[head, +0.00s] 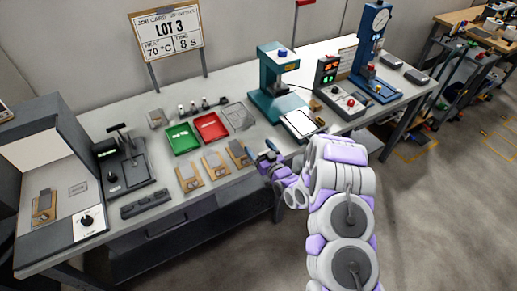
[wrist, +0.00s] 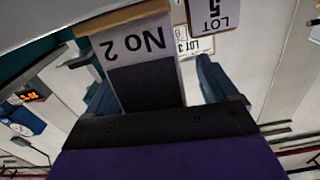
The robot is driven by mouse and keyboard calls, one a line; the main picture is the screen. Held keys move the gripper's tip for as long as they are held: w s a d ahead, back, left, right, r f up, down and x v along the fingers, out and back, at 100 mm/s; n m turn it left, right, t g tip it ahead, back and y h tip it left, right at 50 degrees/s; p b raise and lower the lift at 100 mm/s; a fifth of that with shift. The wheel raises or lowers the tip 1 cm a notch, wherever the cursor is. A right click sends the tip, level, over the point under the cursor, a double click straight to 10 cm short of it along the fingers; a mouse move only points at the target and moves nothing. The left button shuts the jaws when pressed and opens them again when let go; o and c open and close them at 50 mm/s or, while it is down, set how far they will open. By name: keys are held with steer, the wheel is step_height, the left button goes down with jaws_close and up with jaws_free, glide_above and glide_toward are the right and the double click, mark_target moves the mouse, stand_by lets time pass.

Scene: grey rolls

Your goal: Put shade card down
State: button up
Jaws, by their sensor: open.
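My gripper (head: 267,155) is open at the front edge of the bench, just right of the rightmost of three small wooden-edged cards (head: 238,154). In the wrist view, a card marked "No 2" (wrist: 136,42), with a dark grey patch and a wooden edge, shows upside down between my two blue fingers (wrist: 160,88). The dark gripper body cuts off the near end of this card. I cannot tell whether either finger touches it. The other two cards lie to the left, the middle one (head: 215,164) and the left one (head: 190,178).
A green tray (head: 182,139) and a red tray (head: 210,127) lie behind the cards. A viewing booth (head: 50,170) stands at the left. A teal press (head: 278,85) and a white clipboard (head: 301,123) are to the right.

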steer(key=shift+d+r, duration=0.3)
steer(key=p+v, duration=0.2)
steer(key=v, duration=0.9)
steer(key=shift+s, duration=0.4)
steer(key=shift+f, duration=0.1)
